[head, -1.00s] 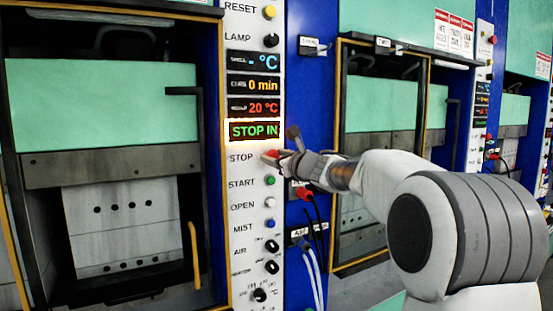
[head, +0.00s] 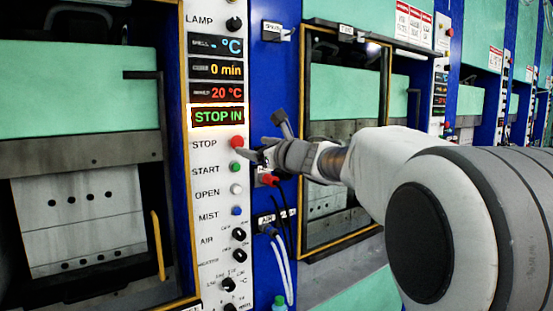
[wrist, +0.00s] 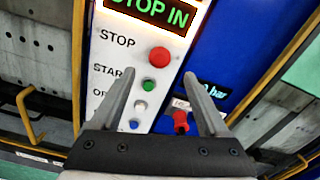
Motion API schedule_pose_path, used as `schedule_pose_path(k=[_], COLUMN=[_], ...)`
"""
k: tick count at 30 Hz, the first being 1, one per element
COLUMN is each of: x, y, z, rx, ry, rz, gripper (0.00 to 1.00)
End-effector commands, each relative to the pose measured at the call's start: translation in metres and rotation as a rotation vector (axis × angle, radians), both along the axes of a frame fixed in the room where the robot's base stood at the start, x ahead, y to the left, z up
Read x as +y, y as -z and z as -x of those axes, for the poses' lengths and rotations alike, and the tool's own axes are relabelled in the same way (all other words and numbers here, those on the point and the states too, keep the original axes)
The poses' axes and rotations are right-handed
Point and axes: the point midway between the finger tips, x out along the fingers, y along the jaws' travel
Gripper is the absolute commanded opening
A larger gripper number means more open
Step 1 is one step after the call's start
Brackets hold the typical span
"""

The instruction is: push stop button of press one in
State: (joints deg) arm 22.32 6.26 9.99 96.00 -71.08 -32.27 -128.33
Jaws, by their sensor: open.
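The red STOP button (head: 237,142) of the near press is on the white control panel (head: 205,165), beside the printed word STOP. In the wrist view the red button (wrist: 159,57) is fully visible just beyond and between my fingertips. The display (head: 218,116) above it reads STOP IN in green with a lit border. My gripper (head: 254,150) is just right of and slightly below the button, apart from it. In the wrist view my gripper (wrist: 158,78) has its two fingers spread with nothing between them. How deep the button sits cannot be told.
Below STOP are the green START button (head: 236,168), white OPEN button (head: 236,188) and blue MIST button (head: 237,210), then black knobs (head: 239,234). A red connector (head: 268,180) and hoses (head: 279,255) are right of the panel. More presses (head: 345,110) stand further right.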

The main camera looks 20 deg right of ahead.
Motion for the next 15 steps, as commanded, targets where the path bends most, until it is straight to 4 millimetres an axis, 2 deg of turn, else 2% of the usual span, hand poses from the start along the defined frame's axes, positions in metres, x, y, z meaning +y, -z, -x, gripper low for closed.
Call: schedule_pose_path(k=[6, 10, 15], x=[-0.015, -0.021, -0.026], y=[0.001, 0.001, 0.0], z=[0.044, 0.065, 0.081], rx=[-0.002, -0.002, -0.001], ry=[0.002, 0.001, 0.0], rz=[0.002, 0.002, 0.0], gripper=[0.78, 0.78, 0.78])
